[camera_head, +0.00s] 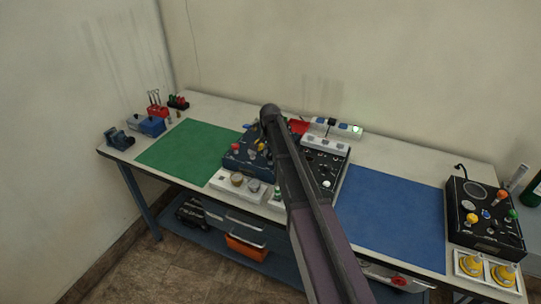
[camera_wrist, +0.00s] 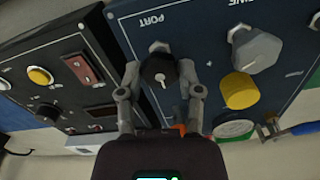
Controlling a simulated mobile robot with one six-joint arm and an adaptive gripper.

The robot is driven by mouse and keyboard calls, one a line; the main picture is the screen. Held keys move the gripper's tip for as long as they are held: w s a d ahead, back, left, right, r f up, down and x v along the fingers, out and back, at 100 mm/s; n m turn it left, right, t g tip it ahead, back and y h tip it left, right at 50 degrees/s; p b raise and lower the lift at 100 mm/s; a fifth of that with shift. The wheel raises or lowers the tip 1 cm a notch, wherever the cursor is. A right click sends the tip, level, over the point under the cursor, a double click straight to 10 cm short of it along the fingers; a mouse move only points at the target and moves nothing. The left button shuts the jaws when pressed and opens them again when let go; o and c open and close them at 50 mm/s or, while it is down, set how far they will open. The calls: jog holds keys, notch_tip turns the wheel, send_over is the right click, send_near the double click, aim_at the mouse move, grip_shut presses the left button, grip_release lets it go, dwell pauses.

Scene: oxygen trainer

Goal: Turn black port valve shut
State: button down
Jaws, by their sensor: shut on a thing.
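The black port valve (camera_wrist: 158,71) is a dark knob with a light pointer line, on the dark blue panel (camera_wrist: 205,22) under the printed word PORT in the wrist view. My gripper (camera_wrist: 159,78) has one finger on each side of the knob and is shut on it. In the head view my arm crosses the middle of the workbench and hides the valve and my gripper; part of the blue panel (camera_head: 238,159) shows to the left of the arm.
Beside the valve in the wrist view are a grey knob (camera_wrist: 256,52), a yellow knob (camera_wrist: 239,91) and a gauge (camera_wrist: 233,129). A black panel with buttons (camera_wrist: 60,75) lies to the left. Green (camera_head: 185,152) and blue (camera_head: 392,213) mats on the bench are clear.

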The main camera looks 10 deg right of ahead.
jog(key=shift+s+m, duration=0.15)
jog(key=shift+m, duration=0.25)
jog(key=shift+c, duration=1.3)
grip_release()
jog(key=shift+n, duration=0.4)
